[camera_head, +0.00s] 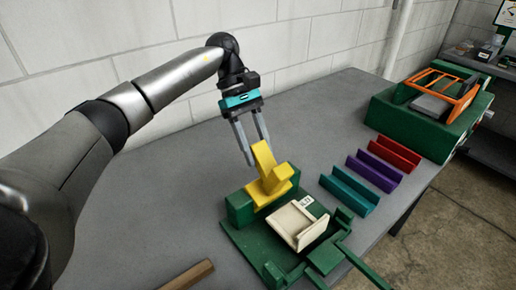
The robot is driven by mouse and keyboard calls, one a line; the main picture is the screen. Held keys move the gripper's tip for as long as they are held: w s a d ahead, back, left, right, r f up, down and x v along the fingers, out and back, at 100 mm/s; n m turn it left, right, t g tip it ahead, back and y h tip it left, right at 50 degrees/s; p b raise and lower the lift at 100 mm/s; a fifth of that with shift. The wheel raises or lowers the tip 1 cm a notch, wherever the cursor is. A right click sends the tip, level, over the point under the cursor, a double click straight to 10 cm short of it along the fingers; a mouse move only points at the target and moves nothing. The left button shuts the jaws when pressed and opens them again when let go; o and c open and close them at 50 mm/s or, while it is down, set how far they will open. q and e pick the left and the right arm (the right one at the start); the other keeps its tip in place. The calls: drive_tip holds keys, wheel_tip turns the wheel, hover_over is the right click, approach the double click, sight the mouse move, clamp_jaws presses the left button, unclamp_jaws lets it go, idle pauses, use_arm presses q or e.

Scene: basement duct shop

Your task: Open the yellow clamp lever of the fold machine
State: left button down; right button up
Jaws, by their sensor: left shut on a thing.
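The fold machine (236,238) is green and stands on the grey bench. Its yellow clamp lever (275,183) sits on a green block at its rear left, with an upright arm tilted back towards the wall. My left gripper (256,156) reaches down from above, its two grey fingers on either side of the lever's upper end. It is shut on the lever. The exact finger contact is partly hidden by the lever. A cream folded piece (292,222) with a small white label lies on the machine. My right gripper is not in view.
Teal (348,190), purple (375,175) and red (395,153) channels lie right of the machine. A green machine with an orange frame (440,88) stands at the back right. A wooden bar (190,274) lies at the front. Bare bench (150,200) lies left of the machine.

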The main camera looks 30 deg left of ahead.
use_arm(q)
drive_tip(key=shift+a+f, duration=0.2)
drive_tip(key=shift+f, duration=0.05)
drive_tip(key=c, duration=0.5)
unclamp_jaws()
drive_tip(key=shift+o, duration=0.6)
drive_tip(key=shift+d, duration=0.1)
drive_tip(key=shift+r, duration=0.1)
drive_tip(key=p+v, duration=0.4)
drive_tip(key=v, duration=1.1)
drive_tip(key=shift+r, duration=0.1)
